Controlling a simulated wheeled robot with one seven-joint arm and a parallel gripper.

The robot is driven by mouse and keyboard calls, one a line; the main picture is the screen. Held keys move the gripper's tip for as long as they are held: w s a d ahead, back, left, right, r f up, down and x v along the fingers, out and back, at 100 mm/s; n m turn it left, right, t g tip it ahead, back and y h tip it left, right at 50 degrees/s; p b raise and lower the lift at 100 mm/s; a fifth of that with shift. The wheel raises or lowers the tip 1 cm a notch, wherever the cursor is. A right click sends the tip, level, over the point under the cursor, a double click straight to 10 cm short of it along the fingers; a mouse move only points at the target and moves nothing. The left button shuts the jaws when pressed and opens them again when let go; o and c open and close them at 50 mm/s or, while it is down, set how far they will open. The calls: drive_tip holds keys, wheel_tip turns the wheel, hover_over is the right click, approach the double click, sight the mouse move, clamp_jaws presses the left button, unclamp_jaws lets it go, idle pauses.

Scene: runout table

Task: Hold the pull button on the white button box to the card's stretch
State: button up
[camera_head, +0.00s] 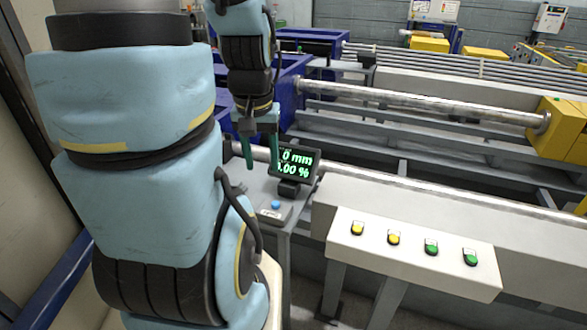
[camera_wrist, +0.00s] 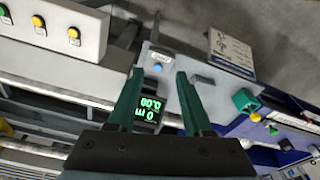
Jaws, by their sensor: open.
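My gripper (camera_head: 260,165) is open and empty, its two green fingers pointing down above the grey stand by the display. In the wrist view, the fingertips of my gripper (camera_wrist: 159,77) frame a blue button (camera_wrist: 157,68), with a gap I cannot measure. This blue button (camera_head: 276,205) sits beside a small label on the stand. A long white box (camera_head: 345,243) carries two yellow and two green buttons. I cannot read which button is marked pull. A white printed card (camera_wrist: 231,50) lies to the right in the wrist view; its text is too small to read.
A black display (camera_head: 297,161) with green figures, showing "0 mm" and a percentage, stands close to my fingers and between them in the wrist view. A yellow block (camera_head: 560,130) is at the right.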

clamp_jaws()
idle(1.1)
